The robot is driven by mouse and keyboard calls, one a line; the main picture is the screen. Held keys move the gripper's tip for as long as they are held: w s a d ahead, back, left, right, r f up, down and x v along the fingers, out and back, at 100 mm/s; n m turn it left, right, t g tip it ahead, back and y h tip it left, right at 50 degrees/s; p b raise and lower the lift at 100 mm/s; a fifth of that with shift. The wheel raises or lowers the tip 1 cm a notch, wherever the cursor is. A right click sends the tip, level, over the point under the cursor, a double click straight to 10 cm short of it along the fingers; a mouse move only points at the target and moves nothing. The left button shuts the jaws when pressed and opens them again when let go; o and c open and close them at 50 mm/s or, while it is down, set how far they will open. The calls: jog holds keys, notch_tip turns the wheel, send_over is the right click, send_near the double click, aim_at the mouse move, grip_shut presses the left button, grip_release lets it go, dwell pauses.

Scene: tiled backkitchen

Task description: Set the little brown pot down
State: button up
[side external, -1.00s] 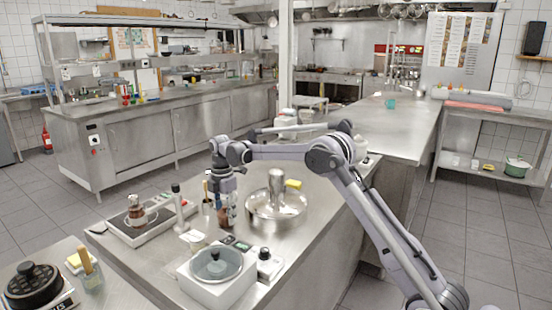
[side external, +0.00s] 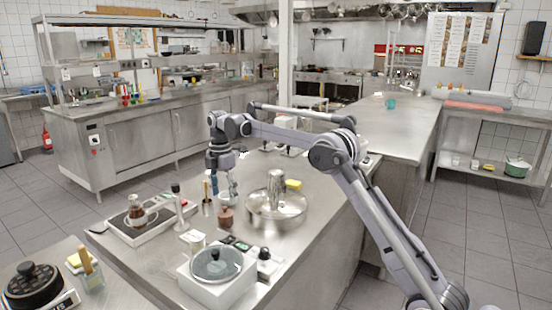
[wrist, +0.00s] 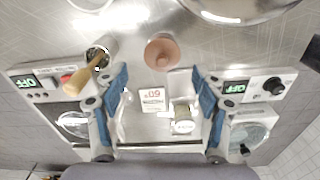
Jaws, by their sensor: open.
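The little brown pot (side external: 226,217) stands upright on the steel worktop, just left of the large round steel lid or pan (side external: 290,212). In the wrist view the pot (wrist: 162,51) shows beyond the fingers, near the top middle. My gripper (side external: 222,197) is above the pot and apart from it. In the wrist view its blue and grey fingers (wrist: 158,80) are spread wide with nothing between them.
A wooden-handled tool in a small cup (wrist: 97,55) stands left of the pot. A hot plate carrying a glass vessel (side external: 138,215) is further left. A white appliance with a round lid (side external: 216,264) sits in front.

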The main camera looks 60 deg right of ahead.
notch_tip(320, 180, up, 3)
jog(key=shift+s+a+r, duration=0.1)
jog(key=shift+a+r, duration=0.05)
jog(key=shift+r, duration=0.3)
jog(key=s+a+r+m+t, duration=0.25)
jog(key=s+a+m, duration=0.2)
jog(key=s, duration=0.25)
jog(key=s+a+r+m+t, duration=0.1)
jog(key=s+a+r+m, duration=0.3)
jog(key=s, duration=0.3)
jog(key=s+a+f+m+t, duration=0.1)
jog(key=s+a+f+m, duration=0.1)
jog(key=s+f+m, duration=0.2)
jog(key=s+a+f+m+t, duration=0.2)
jog(key=s+a+f+m, duration=0.1)
jog(key=s, duration=0.8)
notch_tip(320, 180, down, 3)
jog(key=shift+a+r+m, duration=0.2)
jog(key=shift+m, duration=0.25)
jog(key=shift+o, duration=0.5)
jog(key=shift+s+a+f+t, duration=0.1)
jog(key=shift+s+f+t, duration=0.25)
jog(key=shift+s+f, duration=0.05)
